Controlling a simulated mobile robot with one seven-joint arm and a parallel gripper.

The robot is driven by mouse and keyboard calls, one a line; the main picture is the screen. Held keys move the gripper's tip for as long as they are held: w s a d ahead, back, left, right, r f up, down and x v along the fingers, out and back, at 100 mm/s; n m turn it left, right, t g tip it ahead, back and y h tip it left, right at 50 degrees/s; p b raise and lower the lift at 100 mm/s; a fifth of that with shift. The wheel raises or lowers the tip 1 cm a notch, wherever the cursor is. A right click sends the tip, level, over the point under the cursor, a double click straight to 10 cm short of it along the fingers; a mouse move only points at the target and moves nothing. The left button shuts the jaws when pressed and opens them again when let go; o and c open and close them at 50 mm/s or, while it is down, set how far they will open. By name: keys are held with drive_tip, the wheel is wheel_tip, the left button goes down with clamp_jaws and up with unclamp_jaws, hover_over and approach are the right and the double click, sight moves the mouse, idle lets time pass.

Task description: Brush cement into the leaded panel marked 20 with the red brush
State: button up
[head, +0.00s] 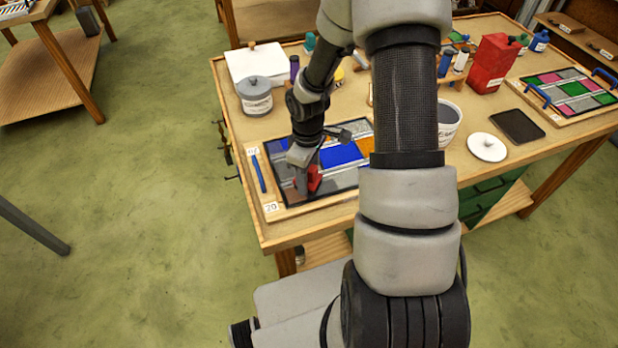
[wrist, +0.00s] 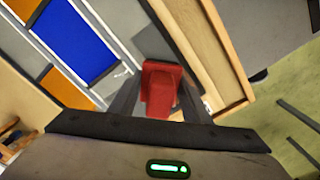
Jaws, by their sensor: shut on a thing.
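The leaded panel (head: 345,155) with blue, orange and grey panes lies in a wooden frame near the table's front left, next to a tag marked 20 (head: 271,207). It also shows in the wrist view (wrist: 82,45). My gripper (head: 308,188) is shut on the red brush (head: 315,178) over the panel's front left corner. In the wrist view the red brush (wrist: 162,88) sits between the two fingers. Its bristles are hidden, so I cannot tell whether they touch the glass.
A blue stick (head: 259,174) lies left of the panel. A grey-lidded tub (head: 255,96) stands behind it. An open tub (head: 448,122), a white lid (head: 487,147) and a dark slab (head: 517,126) are to the right. A red can (head: 491,63) and another panel (head: 570,92) stand farther right.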

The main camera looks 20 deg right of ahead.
drive_tip(key=shift+w, duration=1.5)
drive_tip(key=shift+w, duration=1.5)
drive_tip(key=shift+w+b, duration=0.3)
drive_tip(key=shift+w, duration=1.25)
drive_tip(key=shift+w, duration=0.1)
drive_tip(key=shift+w+b, duration=0.3)
drive_tip(key=shift+w, duration=1.1)
